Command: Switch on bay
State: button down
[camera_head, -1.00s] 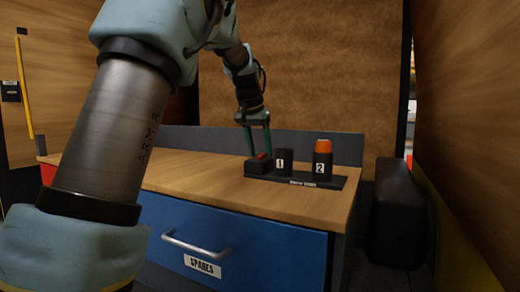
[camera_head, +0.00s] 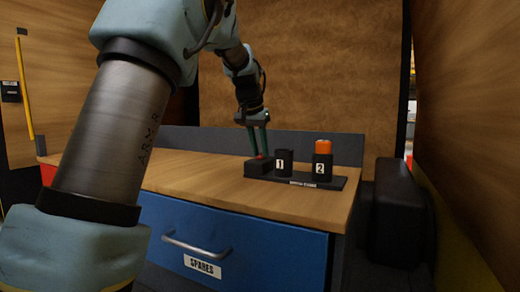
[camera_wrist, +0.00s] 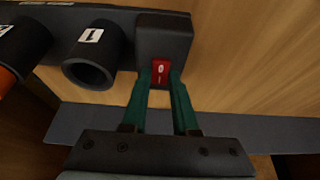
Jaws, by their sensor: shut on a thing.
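The bay is a dark base (camera_head: 321,183) on the wooden bench top, with a dark switch box (camera_head: 257,169) at its left end. A red rocker switch (camera_wrist: 160,70) with white marks is set in the box; only a sliver of it shows in the head view. My gripper (camera_head: 260,155) points down at the box. In the wrist view its green fingers (camera_wrist: 160,80) are closed in on both sides of the red switch. Which way the rocker is tipped I cannot tell.
Holder 1 (camera_head: 283,163) stands close beside the switch box and looks empty in the wrist view. Holder 2 (camera_head: 322,170) has an orange-topped object (camera_head: 323,147) in it. A low grey back panel (camera_head: 205,139) runs behind. The bench top (camera_head: 200,180) at left is clear.

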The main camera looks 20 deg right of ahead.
jog(key=shift+r, duration=0.1)
jog(key=shift+r+p, duration=0.15)
jog(key=shift+p, duration=0.6)
jog(key=p, duration=0.2)
jog(key=shift+w+d+r+g+y+p, duration=0.15)
jog(key=shift+g+y+p, duration=0.15)
jog(key=shift+p, duration=0.7)
jog(key=g+y+p, duration=0.1)
jog(key=p, duration=0.5)
jog(key=shift+w+d, duration=0.2)
jog(key=g+p, duration=0.1)
jog(key=p, duration=0.1)
jog(key=shift+f+y+p, duration=0.2)
jog(key=shift+y+p, duration=0.1)
jog(key=shift+y, duration=0.1)
jog(key=shift+f, duration=0.1)
jog(key=c, duration=0.7)
grip_release()
